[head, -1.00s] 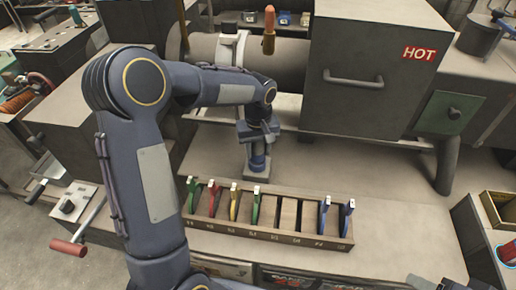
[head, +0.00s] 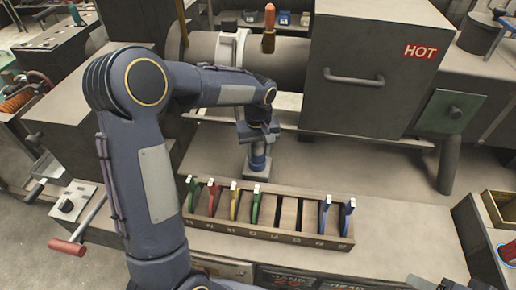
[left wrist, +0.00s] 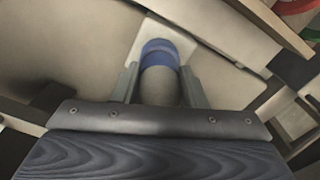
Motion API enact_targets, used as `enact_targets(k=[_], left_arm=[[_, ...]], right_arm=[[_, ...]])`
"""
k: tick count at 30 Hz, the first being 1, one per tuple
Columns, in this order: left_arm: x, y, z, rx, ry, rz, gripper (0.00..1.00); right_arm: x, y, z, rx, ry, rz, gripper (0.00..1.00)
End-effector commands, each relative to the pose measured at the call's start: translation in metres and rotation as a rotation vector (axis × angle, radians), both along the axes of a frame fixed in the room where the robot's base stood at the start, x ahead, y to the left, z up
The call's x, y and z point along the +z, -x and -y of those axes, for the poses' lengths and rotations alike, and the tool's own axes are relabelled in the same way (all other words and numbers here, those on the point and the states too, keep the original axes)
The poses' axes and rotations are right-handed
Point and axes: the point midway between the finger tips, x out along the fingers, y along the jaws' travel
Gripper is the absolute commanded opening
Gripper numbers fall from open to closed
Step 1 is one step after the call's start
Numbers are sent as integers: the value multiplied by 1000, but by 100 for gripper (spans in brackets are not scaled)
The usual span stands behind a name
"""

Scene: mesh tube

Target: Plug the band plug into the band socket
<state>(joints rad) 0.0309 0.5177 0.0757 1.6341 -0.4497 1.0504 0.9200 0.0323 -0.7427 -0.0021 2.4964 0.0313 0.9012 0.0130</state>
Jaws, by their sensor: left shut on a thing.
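My left gripper (head: 257,134) points down over the bench behind the rack. It is shut on the band plug, a grey cylinder (left wrist: 160,86) between the two fingers in the left wrist view. A blue band (left wrist: 160,50) circles the cylinder beyond the fingertips, and it also shows in the head view (head: 257,161). Past the band is a pale square plate (left wrist: 178,37), seen in the head view (head: 256,171) at the foot of the cylinder. I cannot tell whether this plate is the band socket or how deep the plug sits. My right gripper is not in view.
A wooden rack (head: 265,236) with several coloured levers stands in front of the gripper. A large grey box marked HOT (head: 375,65) and a horizontal cylinder (head: 290,58) stand behind. A red-handled lever (head: 68,247) is at left. Bench right of the gripper is clear.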

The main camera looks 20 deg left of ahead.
Motion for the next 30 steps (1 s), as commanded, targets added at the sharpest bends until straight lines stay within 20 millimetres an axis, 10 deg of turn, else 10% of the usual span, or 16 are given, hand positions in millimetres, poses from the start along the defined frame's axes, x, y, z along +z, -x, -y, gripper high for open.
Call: enact_targets(k=[11, 12, 17, 30], left_arm=[[-8, 0, 0, -1, 1, 1, 18], [-7, 0, 0, -1, 1, 1, 44], [-7, 0, 0, -1, 0, 0, 64], [11, -1, 0, -1, -1, 4, 64]], right_arm=[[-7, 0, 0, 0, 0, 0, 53], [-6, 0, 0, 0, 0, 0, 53], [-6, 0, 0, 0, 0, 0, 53], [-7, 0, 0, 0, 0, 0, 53]])
